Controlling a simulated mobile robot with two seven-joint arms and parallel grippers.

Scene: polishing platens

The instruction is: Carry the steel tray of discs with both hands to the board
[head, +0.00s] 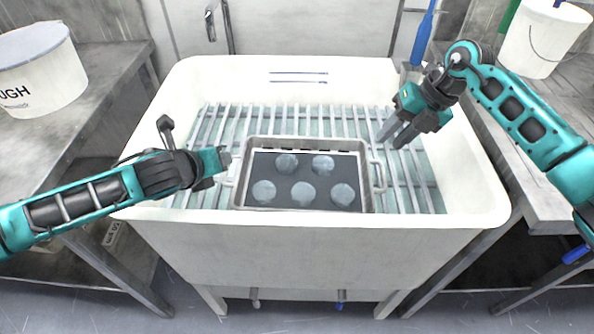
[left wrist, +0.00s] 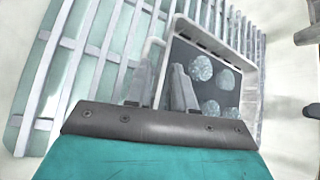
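The steel tray (head: 308,143) sits level on the slatted rack in the white sink. Several pale round discs (head: 303,194) lie on its dark bottom, and some also show in the left wrist view (left wrist: 201,68). My left gripper (head: 227,168) is at the tray's left handle (left wrist: 150,52); its fingers (left wrist: 162,87) are apart, with the handle near or between them, and I cannot tell if they touch. My right gripper (head: 393,139) is open and empty, above the rack, up and right of the right handle (head: 379,176). I cannot make out a board.
The sink (head: 310,235) has raised walls around the slatted rack (head: 345,120). A white bucket (head: 40,70) stands on the left bench (head: 95,100); another bucket (head: 542,40) is on the right bench (head: 560,92). A tap (head: 210,25) is behind the sink.

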